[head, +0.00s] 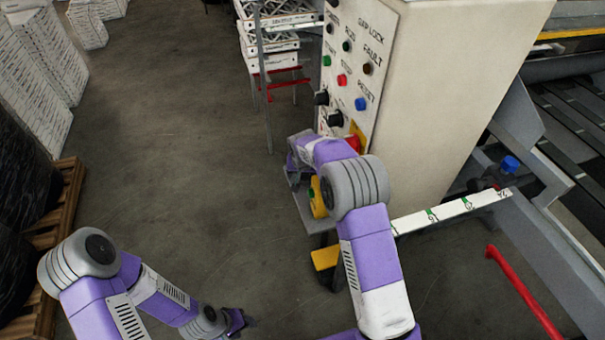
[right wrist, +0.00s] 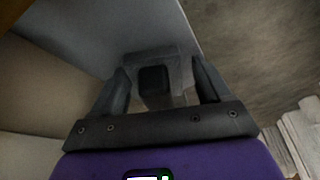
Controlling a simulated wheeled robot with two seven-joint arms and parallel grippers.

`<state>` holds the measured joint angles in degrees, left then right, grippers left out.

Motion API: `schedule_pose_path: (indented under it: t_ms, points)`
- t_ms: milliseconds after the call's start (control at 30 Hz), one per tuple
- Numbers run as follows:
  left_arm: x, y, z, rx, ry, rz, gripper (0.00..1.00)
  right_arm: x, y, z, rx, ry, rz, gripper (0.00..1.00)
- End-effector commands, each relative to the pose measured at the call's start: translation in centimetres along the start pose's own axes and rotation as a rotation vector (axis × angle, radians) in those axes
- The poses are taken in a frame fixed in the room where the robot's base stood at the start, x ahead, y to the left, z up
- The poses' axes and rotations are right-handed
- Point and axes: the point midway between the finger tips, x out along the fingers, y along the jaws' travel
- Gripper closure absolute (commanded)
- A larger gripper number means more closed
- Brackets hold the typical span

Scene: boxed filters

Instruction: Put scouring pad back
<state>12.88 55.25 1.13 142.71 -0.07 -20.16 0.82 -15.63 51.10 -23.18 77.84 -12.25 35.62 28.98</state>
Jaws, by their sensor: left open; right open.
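I cannot clearly make out a scouring pad in either view. In the right wrist view, my right gripper (right wrist: 163,88) is open, its two dark fingers apart. A grey block-like thing with a dark square face (right wrist: 154,80) shows between and beyond the fingers; whether it touches them, and what it is, I cannot tell. In the head view my right arm reaches to a small grey shelf (head: 303,212) beside the control cabinet (head: 440,90), its hand mostly hidden behind its own wrist. My left gripper (head: 236,322) is open and empty, low over the floor.
A yellow round thing (head: 317,198) is on the grey shelf, close by my right arm. The cabinet's button panel (head: 352,75) stands just behind. A rack with white boxes (head: 270,62) is at the back. A red bar (head: 522,292) is at right. The floor (head: 180,130) at left-centre is clear.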

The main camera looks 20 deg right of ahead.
Motion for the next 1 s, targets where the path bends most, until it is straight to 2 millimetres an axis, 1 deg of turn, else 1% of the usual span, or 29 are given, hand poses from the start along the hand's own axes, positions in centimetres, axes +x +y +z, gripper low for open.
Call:
schedule_pose_path:
  t_ms: [33, 133, 233, 367, 500, 600, 700, 833, 1000]
  points:
    - [0.1, 0.0, 0.0, 0.0, 0.0, 0.0, 0.5, 1.2, 1.2, 0.9, 0.004, -0.026, 0.026, 0.12]
    - [0.0, 0.0, 0.0, 0.0, 0.0, 0.0, 0.5, 1.0, 1.2, 0.8, 0.004, -0.026, 0.027, 0.12]
    - [-0.6, 0.2, 0.0, 0.0, 0.0, 0.0, 0.5, 0.1, 1.2, 0.5, 0.004, -0.026, 0.027, 0.12]
    - [-1.3, 0.5, 0.1, 0.0, 0.0, 0.0, 0.5, -2.4, 1.0, 0.2, 0.003, -0.023, 0.024, 0.12]
    - [-2.3, 0.9, 0.1, 0.0, 0.0, 0.0, 0.5, -5.9, 0.7, 0.0, 0.002, -0.018, 0.018, 0.12]
    - [-2.9, 1.1, 0.1, 0.0, 0.0, 0.0, 0.5, -8.2, 0.4, -0.1, 0.001, -0.016, 0.014, 0.12]
    - [-3.3, 1.2, 0.1, 0.0, 0.0, 0.0, 0.5, -10.1, 0.5, -0.1, 0.002, -0.016, 0.014, 0.12]
    - [-3.6, 1.4, 0.2, 0.0, 0.0, 0.0, 0.5, -11.7, 0.4, -0.1, 0.001, -0.014, 0.014, 0.12]
    - [-3.8, 1.4, 0.2, 0.0, 0.0, 0.0, 0.5, -12.5, 0.4, -0.1, 0.001, -0.016, 0.014, 0.12]
